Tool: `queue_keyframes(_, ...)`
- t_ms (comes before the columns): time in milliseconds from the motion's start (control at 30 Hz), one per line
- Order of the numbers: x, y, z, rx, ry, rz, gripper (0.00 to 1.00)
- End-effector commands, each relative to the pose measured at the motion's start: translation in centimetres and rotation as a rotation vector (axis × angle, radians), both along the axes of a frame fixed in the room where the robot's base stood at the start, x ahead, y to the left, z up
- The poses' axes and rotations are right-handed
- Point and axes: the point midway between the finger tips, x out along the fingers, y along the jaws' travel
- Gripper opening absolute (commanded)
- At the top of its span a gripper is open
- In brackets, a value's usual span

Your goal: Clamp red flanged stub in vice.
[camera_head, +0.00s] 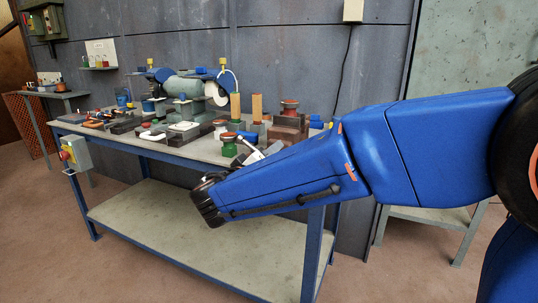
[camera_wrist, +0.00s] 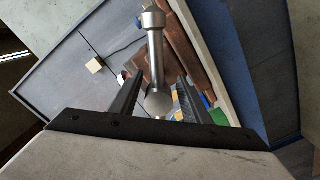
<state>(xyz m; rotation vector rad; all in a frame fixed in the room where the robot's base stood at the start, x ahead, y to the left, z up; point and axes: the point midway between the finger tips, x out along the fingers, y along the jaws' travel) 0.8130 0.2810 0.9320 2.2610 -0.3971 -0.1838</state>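The brown vice (camera_head: 287,131) stands near the right end of the workbench. In the wrist view the brown vice body (camera_wrist: 189,58) lies beyond my gripper (camera_wrist: 157,97). The steel vice handle (camera_wrist: 155,45), with its round end towards me, lies between my two dark fingers. The fingers are apart, with gaps beside the round end. In the head view my forearm hides most of the gripper.
A green piece with a red top (camera_head: 229,145) stands left of the vice on the workbench (camera_head: 185,149). A bench grinder (camera_head: 185,88) and several tools fill the left. The lower shelf (camera_head: 170,225) is bare.

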Motion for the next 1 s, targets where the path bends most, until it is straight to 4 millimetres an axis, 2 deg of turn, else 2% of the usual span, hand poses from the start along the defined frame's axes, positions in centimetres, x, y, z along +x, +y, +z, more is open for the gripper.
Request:
queue_keyframes(233, -0.1, 0.1, 0.1, 0.000, -0.002, 0.000, 0.43)
queue_keyframes(367, -1.0, 0.4, 0.1, 0.000, -0.002, 0.001, 0.43)
queue_keyframes(1000, -10.9, 4.1, 0.1, 0.000, -0.002, 0.004, 0.43)
